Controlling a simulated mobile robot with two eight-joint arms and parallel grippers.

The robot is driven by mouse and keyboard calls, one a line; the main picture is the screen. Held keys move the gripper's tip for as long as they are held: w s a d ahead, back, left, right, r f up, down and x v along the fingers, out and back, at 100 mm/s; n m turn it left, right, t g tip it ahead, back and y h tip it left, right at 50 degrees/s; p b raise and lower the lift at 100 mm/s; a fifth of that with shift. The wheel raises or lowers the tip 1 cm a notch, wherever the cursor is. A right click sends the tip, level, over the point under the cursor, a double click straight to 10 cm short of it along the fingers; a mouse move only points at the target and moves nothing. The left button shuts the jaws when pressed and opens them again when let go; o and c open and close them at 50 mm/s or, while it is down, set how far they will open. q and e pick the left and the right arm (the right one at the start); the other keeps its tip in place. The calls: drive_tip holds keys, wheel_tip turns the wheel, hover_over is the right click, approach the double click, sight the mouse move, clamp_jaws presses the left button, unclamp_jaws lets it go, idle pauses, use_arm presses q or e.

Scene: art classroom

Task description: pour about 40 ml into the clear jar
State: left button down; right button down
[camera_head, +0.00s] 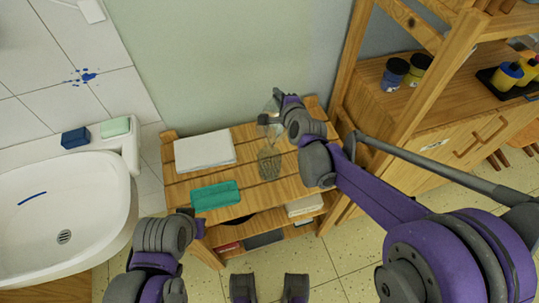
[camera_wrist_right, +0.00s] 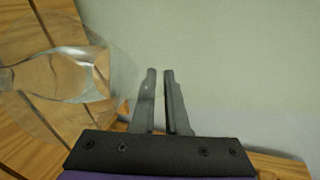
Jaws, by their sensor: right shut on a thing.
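A clear glass vessel (camera_head: 269,118) is at my right gripper (camera_head: 277,104), above the wooden slatted bench (camera_head: 237,143). My right gripper is shut on it; its fingers are close together in the wrist view (camera_wrist_right: 160,100). Large clear glass (camera_wrist_right: 65,75) fills the left of that view; I cannot tell the liquid level. A clear jar (camera_head: 269,163) stands upright on the bench, below the held vessel. They look apart, and no stream shows. My left gripper (camera_head: 192,222) is low at the left, near the bench's front corner; its fingers are unclear.
A wooden shelf (camera_head: 345,75) with paint jars (camera_head: 395,72) stands at the right.

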drive_tip(key=shift+w+r, duration=0.1)
drive_tip(key=shift+r, duration=0.05)
drive_tip(key=w+g+p, duration=0.1)
drive_tip(key=w+f+g+p, duration=0.1)
drive_tip(key=g, duration=0.1)
drive_tip(key=shift+w+a+f, duration=0.15)
drive_tip(key=shift+w+f, duration=0.15)
drive_tip(key=shift+w+a+f+m+g+y, duration=0.1)
drive_tip(key=shift+w+f+m+g+y, duration=0.15)
drive_tip(key=shift+g, duration=0.25)
drive_tip(key=shift+f, duration=0.1)
drive_tip(key=shift+g, duration=0.3)
drive_tip(key=shift+f, duration=0.1)
drive_tip(key=shift+w+g+p, duration=0.1)
drive_tip(key=shift+g+p, duration=0.2)
drive_tip(key=shift+p, duration=0.05)
idle(0.6)
